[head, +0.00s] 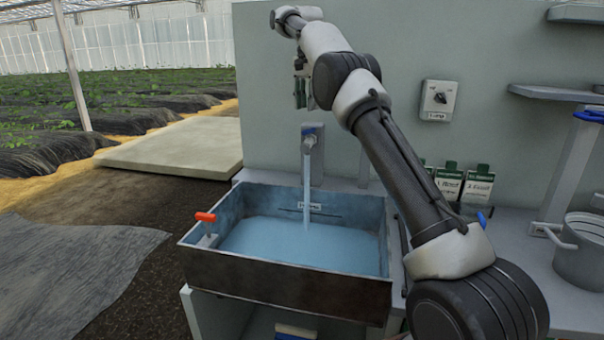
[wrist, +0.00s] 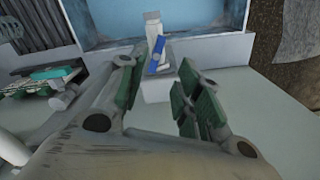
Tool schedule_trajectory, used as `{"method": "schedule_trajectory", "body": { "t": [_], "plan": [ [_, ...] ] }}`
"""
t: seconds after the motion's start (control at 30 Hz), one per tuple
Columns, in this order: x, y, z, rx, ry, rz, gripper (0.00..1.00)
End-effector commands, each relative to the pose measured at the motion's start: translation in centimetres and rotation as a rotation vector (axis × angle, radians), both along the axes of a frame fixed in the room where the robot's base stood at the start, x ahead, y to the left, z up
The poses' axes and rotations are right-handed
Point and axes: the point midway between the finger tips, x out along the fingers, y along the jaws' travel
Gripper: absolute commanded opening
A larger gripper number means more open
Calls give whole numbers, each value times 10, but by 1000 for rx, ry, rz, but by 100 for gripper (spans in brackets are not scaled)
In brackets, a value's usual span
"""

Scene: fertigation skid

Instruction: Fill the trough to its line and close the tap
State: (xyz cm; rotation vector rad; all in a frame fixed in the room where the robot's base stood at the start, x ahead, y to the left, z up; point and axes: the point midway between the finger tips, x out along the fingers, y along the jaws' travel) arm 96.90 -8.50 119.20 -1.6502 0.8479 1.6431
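The trough (head: 285,292) is a dark-sided basin with pale blue water (head: 300,248) in it. A dark line with a small label (head: 310,207) marks its back wall, and the water surface lies a little below it. The tap (head: 313,140) on the wall behind has a blue handle, and a stream of water (head: 307,195) runs from it into the trough. My gripper (head: 300,90) hangs above the tap, apart from it. In the wrist view my gripper's fingers (wrist: 160,82) are spread and empty, with the tap's blue handle (wrist: 157,54) beyond the gap between them.
A switch box (head: 438,100) is on the wall. Several green-and-white packets (head: 449,180) stand behind my arm. A metal pot (head: 581,260) stands at the right. Open ground lies left of the trough.

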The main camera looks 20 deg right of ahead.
Motion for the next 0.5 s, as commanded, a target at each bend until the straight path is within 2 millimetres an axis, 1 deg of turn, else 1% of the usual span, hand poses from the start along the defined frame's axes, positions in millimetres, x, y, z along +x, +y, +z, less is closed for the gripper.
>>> {"method": "schedule_trajectory", "body": {
  "t": [0.03, 0.1, 0.17, 0.2, 0.37, 0.47, 0.5],
  "plan": [
    [-3, 10, 15, 2, -22, 15, 34],
    [-14, 25, 30, -2, -23, 38, 34],
    [-25, 35, 37, -26, -14, 65, 34],
    [-31, 40, 39, -51, -12, 146, 34],
    [-39, 44, 38, -132, -5, 563, 34],
    [-43, 44, 35, -182, 14, 861, 34],
    [-44, 44, 32, -202, 28, 993, 34]
  ]
}}
